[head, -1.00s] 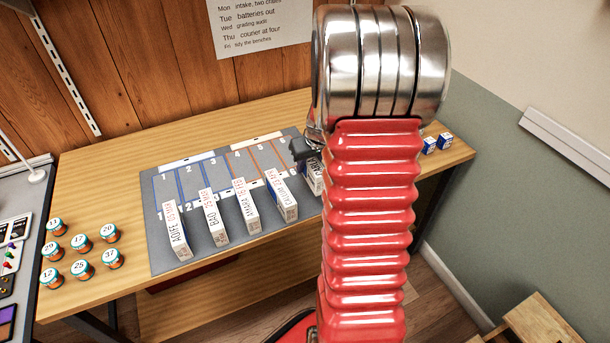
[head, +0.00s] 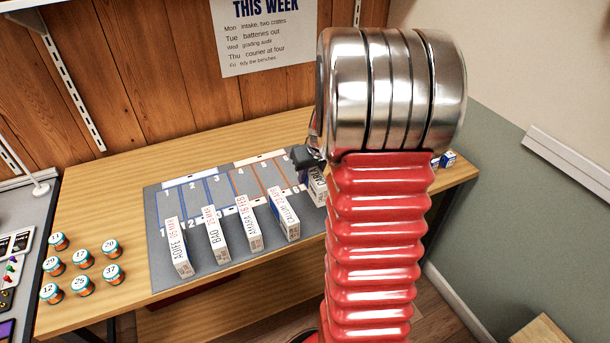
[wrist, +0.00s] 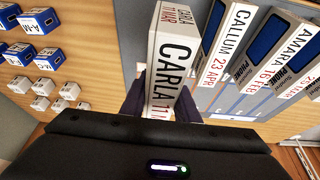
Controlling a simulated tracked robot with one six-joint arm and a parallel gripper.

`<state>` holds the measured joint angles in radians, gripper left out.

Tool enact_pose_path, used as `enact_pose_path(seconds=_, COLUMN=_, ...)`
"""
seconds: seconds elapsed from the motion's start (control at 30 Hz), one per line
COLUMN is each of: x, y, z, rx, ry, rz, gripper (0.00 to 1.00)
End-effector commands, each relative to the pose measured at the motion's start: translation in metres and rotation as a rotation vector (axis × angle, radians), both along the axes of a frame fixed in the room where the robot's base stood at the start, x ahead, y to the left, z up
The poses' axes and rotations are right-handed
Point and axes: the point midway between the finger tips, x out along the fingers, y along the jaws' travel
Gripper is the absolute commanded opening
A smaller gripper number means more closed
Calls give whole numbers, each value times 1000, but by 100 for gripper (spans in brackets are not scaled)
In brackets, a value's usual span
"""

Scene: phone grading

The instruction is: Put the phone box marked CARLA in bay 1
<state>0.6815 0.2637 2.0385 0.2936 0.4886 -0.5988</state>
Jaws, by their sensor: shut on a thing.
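The white phone box marked CARLA (wrist: 172,62) stands upright between the two fingers of my gripper (wrist: 160,100) in the wrist view. My gripper is shut on it. In the head view the CARLA box (head: 317,186) is partly hidden behind my red arm, at the right end of the grey mat (head: 157,262). My gripper shows there as a dark shape (head: 306,158) at its top. Bay 1 (head: 168,202) is the leftmost of the numbered strips on the mat. Its marked surface looks empty behind the row of boxes.
Boxes marked AOIFE (head: 181,248), BAO (head: 215,236), AMARA (head: 248,224) and CALLUM (head: 284,216) stand along the mat's front. Numbered jars (head: 83,258) stand at the left. Small blue-and-white boxes (head: 447,160) lie at the right.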

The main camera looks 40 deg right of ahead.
Motion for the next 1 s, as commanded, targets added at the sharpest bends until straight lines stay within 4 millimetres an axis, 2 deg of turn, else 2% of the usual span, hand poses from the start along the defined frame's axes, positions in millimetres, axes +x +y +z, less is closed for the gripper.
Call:
enact_pose_path(seconds=0.17, x=17, y=27, z=0, rx=0, ry=3, rz=32, gripper=0)
enact_pose_path(seconds=0.27, x=31, y=53, z=-1, rx=-1, ry=5, rz=61, gripper=0)
enact_pose_path(seconds=0.6, x=71, y=156, z=-4, rx=-1, ry=11, rz=162, gripper=0)
enact_pose_path(seconds=1.0, x=93, y=275, z=-6, rx=-1, ry=3, rz=275, gripper=0)
